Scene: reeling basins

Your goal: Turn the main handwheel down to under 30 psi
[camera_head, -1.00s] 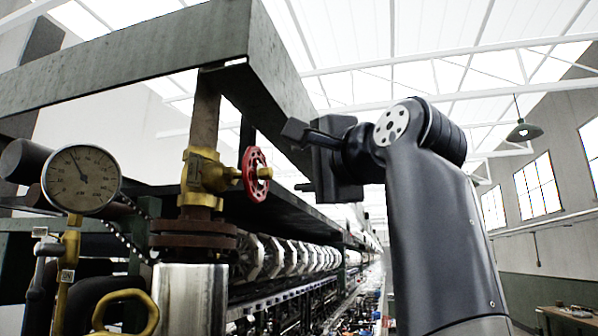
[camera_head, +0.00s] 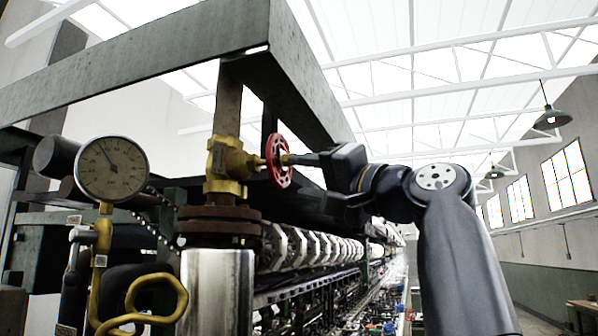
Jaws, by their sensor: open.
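The red handwheel (camera_head: 280,178) stands nearly edge-on at the right side of a brass valve (camera_head: 222,160) on a vertical pipe. A round pressure gauge (camera_head: 112,168) hangs to the left; its needle points to the upper left, and its numbers are too small to read. My gripper (camera_head: 305,178) is open, just right of the wheel. Its upper finger reaches across to the wheel near the hub; whether it touches cannot be told. The lower finger is lower right of the wheel, against a dark background. Nothing is held.
A heavy grey beam frame (camera_head: 300,75) passes above the valve and my gripper. A yellow looped handle (camera_head: 155,290) and pipes are at lower left. A long reeling machine with pale reels (camera_head: 310,250) runs back behind the valve. The hall at right is open.

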